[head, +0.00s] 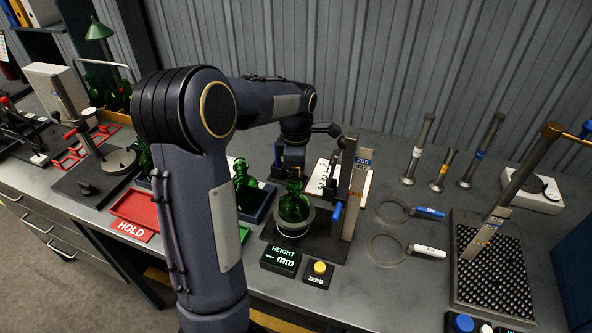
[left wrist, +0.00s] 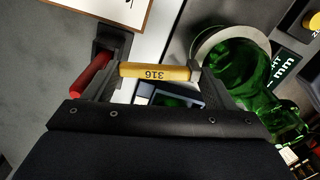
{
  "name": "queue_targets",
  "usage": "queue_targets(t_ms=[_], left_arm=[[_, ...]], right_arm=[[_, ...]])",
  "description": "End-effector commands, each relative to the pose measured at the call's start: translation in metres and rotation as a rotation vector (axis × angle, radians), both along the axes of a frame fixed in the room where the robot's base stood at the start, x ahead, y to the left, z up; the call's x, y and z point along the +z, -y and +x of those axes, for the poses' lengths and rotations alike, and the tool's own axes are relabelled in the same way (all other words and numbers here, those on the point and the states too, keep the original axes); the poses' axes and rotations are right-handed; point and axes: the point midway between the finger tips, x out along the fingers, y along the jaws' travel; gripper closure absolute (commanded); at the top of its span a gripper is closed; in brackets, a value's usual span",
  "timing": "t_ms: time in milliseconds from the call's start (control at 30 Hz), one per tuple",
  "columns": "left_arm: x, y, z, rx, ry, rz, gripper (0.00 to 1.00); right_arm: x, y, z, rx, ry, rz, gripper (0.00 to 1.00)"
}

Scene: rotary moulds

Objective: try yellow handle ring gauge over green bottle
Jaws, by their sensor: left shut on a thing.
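The green bottle (head: 293,204) stands upright on the height gauge station, with a pale round rim around its lower part. In the left wrist view the bottle (left wrist: 245,75) is at the right, and a grey-white ring (left wrist: 205,46) curves around it. My left gripper (head: 291,165) is behind the bottle. In the wrist view my left gripper (left wrist: 155,85) is shut on the yellow handle (left wrist: 155,72), marked 316. The handle's grey collar points toward the bottle. I cannot tell whether the gauge's own ring is around the bottle. My right gripper is not in view.
Ring gauges with a blue handle (head: 429,212) and a white handle (head: 428,251) lie right of the station. The gauge's upright post (head: 356,195) stands close beside the bottle. Another green bottle (head: 244,188) stands left in a tray. A red HOLD tray (head: 134,211) lies further left.

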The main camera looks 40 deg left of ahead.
Motion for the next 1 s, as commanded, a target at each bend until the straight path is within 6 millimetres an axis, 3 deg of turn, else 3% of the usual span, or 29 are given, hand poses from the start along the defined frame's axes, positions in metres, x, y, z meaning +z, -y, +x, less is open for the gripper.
queue_targets(t_ms=[600, 1000], left_arm=[[-0.016, 0.0, 0.0, -0.001, -0.001, -0.001, 0.5], [-0.016, 0.001, -0.001, -0.001, -0.002, -0.001, 0.5]], right_arm=[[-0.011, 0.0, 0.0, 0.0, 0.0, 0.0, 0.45], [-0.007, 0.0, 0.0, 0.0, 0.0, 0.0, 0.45]])
